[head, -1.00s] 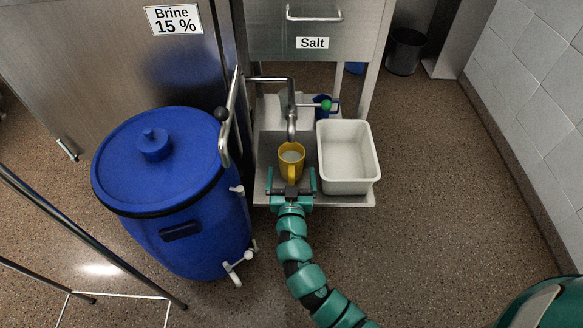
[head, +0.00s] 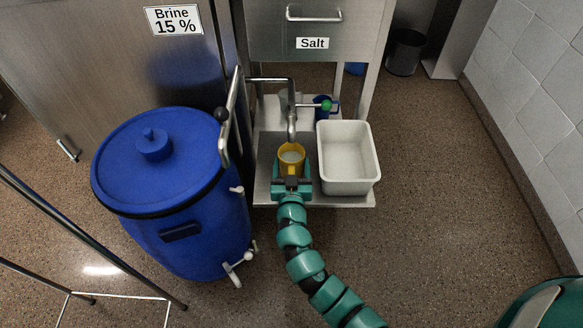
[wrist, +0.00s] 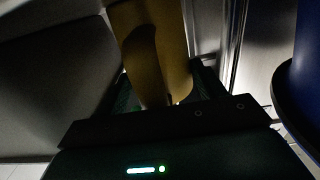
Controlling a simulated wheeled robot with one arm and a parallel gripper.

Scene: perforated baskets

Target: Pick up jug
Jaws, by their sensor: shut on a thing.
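The yellow jug (head: 291,152) stands upright below the tap on the metal shelf, with pale contents showing inside its rim. My gripper (head: 291,179) is at the jug's near side, shut on it where its handle was visible before. In the wrist view the yellow jug (wrist: 152,50) fills the upper middle, between the dark fingers of my gripper (wrist: 165,95). The fingertips and the exact contact are dark and partly hidden.
A white tub (head: 348,185) stands close to the right of the jug. The tap (head: 291,122) hangs just behind and above it. A blue jug with a green knob (head: 325,105) is behind. A large blue barrel (head: 190,210) stands left. Floor to the right is clear.

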